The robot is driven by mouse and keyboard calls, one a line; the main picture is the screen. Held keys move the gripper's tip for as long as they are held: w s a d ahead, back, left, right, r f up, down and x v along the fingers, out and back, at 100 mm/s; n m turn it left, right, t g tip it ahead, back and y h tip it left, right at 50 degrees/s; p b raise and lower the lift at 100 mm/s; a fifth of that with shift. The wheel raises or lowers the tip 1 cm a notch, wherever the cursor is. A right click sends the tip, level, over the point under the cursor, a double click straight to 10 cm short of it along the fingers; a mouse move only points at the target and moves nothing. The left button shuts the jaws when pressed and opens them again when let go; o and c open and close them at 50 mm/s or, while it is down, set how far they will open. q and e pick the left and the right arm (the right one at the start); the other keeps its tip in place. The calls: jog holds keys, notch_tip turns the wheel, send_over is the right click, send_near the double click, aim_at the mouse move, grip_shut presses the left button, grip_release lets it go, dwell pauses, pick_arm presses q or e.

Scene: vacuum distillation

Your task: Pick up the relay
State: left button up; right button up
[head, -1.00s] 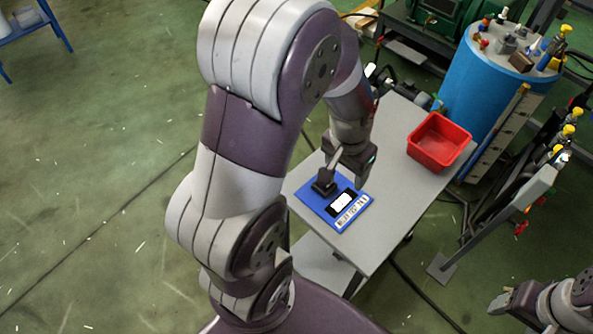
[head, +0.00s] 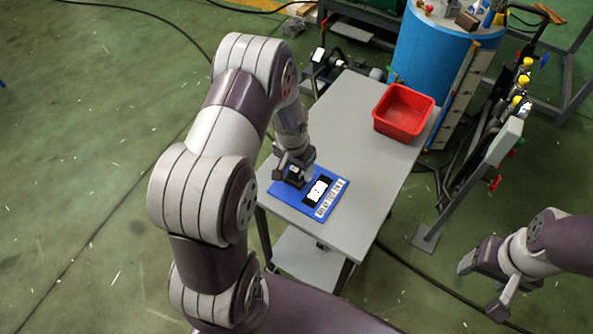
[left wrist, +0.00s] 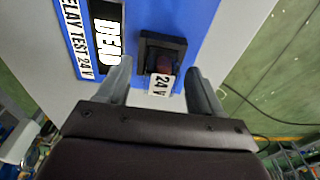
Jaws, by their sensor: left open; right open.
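The relay (left wrist: 164,66) is a small dark, reddish block with a white "24 V" tag. It sits in a black socket (left wrist: 147,48) on the blue test board (left wrist: 199,16), which lies on the grey table. In the left wrist view my left gripper (left wrist: 158,78) is open, one finger on each side of the relay and apart from it. In the head view the left gripper (head: 293,168) is over the board's left part and partly hides the relay and socket. My right gripper (head: 482,287) is open and empty, off the table's right side.
The board has a display (left wrist: 108,42) reading "DEAD" and a "RELAY TEST 24 V" label (left wrist: 76,38). A red bin (head: 403,112) stands at the table's (head: 345,125) back right. A blue drum (head: 440,58) and a post with yellow-capped valves (head: 521,85) stand beyond.

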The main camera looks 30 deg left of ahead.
pick_arm(q)
jog(key=shift+a+f, duration=0.1)
jog(key=c, duration=1.2)
jog(key=shift+o, duration=0.2)
jog(key=shift+w+r, duration=0.1)
jog(key=shift+r, duration=0.4)
jog(key=r, duration=0.2)
jog(key=d+r, duration=0.1)
jog(key=shift+w+r, duration=0.35)
jog(key=shift+r, duration=0.05)
jog(key=w+d+r+b, duration=0.1)
jog(key=w+d+r, duration=0.5)
jog(key=d, duration=0.2)
jog(key=shift+d+r, duration=0.2)
jog(key=shift+d, duration=0.05)
